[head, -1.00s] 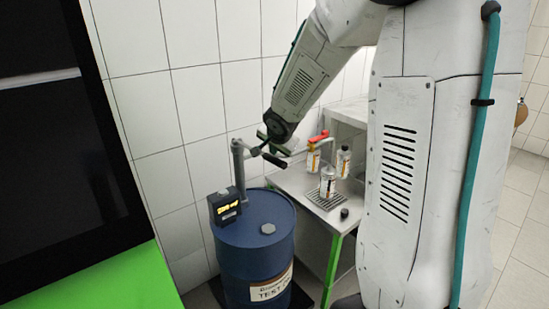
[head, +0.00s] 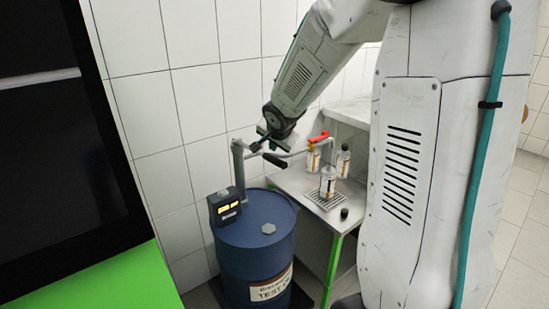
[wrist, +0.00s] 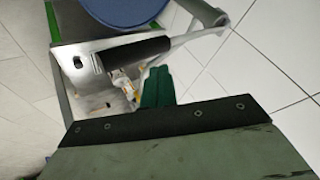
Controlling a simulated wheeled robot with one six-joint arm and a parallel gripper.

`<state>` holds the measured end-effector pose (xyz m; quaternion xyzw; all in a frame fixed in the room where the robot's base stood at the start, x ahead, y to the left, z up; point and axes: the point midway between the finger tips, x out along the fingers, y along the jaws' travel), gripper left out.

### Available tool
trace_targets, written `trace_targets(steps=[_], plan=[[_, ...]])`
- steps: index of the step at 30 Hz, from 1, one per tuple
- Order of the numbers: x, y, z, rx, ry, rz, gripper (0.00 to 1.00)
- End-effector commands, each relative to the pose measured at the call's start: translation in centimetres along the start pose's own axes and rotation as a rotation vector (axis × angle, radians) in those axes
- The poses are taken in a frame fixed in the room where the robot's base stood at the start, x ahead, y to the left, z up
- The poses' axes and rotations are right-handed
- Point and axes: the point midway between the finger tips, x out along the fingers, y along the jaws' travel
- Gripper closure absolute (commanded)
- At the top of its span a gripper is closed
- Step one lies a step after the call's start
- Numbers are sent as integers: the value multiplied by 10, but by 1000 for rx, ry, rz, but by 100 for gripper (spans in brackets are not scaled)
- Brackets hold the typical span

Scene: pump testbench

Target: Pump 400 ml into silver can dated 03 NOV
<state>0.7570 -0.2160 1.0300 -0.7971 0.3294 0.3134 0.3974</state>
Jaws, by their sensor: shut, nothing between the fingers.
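A blue drum (head: 254,244) carries a grey hand pump (head: 238,165) with a black-gripped handle (head: 275,160) and a display box (head: 225,207) showing yellow marks too small to read. A silver can (head: 327,184) with a label stands on a drain grate below the spout (head: 329,148). Two more cans stand behind it, one (head: 313,160) under a red part and one (head: 343,162) with a dark top. No date is legible. My gripper (head: 256,148) is shut and empty, close to the pump top and handle. In the wrist view its green fingers (wrist: 157,87) are beside the black handle (wrist: 150,50); contact is unclear.
The cans stand on a metal table (head: 335,213) with green legs. A small black cap (head: 344,213) lies near its front edge. A tiled wall is close behind the pump. A dark panel (head: 60,130) with a green base fills the left.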

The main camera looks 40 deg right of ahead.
Motion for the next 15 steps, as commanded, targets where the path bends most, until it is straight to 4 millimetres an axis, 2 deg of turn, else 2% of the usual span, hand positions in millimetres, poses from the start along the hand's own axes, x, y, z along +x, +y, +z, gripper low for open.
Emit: trace_targets(steps=[15], plan=[[-32,-23,-23,-1,0,-1,100]])
